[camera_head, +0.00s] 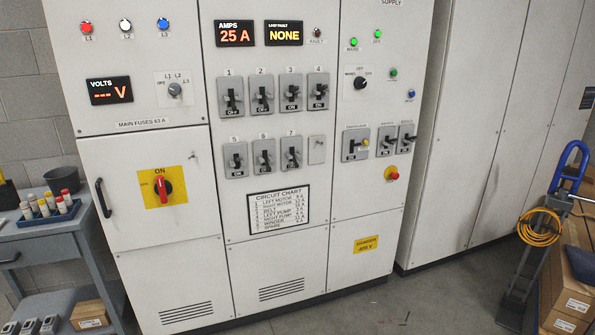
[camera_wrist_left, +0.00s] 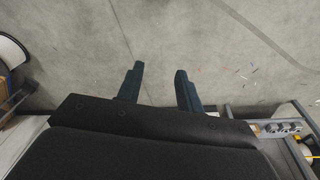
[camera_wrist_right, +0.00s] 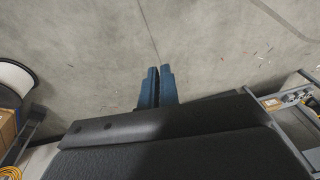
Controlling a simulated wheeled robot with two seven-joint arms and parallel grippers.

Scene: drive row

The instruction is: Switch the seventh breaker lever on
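The seventh breaker (camera_head: 291,153) is in the lower row of the breaker panel, under the label 7. It is a grey plate with a black lever. Small lettering at the bottom of its plate seems to read ON; I cannot tell its lever position for certain. My left gripper (camera_wrist_left: 160,85) shows only in its wrist view, fingers apart and empty above bare floor. My right gripper (camera_wrist_right: 157,85) shows only in its wrist view, fingers together with nothing between them. Neither gripper is in the head view, and both are away from the breaker.
Other breakers, such as the sixth (camera_head: 264,157), sit close to the seventh, with a blank plate (camera_head: 317,150) on its right. A red rotary switch (camera_head: 163,187) is at left. A blue-grey cart (camera_head: 52,222) stands left, and a hand truck (camera_head: 545,215) with cartons right.

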